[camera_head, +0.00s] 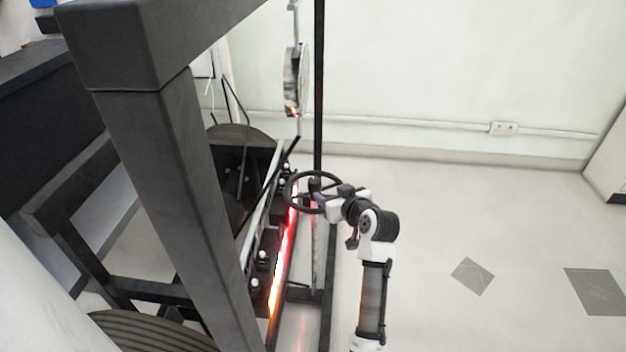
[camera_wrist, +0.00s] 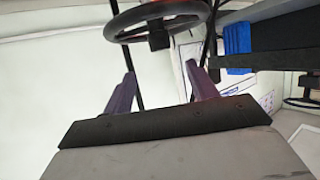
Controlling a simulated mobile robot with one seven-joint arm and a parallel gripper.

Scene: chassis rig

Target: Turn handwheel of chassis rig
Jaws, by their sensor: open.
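The handwheel (camera_head: 287,186) is a dark ring with a dark hub, beside the black upright pole of the chassis rig (camera_head: 160,150). In the wrist view its rim (camera_wrist: 150,13) crosses the top of the picture, with the hub below it and part of the ring cut off. My gripper (camera_head: 322,200) is at the wheel's right side in the head view, overlapping its near right rim. In the wrist view my gripper (camera_wrist: 160,72) has two purple-grey fingers spread apart, with nothing held between them. The wheel appears beyond the fingertips; I cannot tell whether they touch it.
The thin black pole (camera_head: 318,85) rises behind the wheel. A glowing red strip (camera_head: 282,262) runs along the rig, left of my arm. A round disc (camera_head: 293,80) hangs above. The floor (camera_head: 430,220) to the right is clear. A blue item (camera_wrist: 237,38) shows right.

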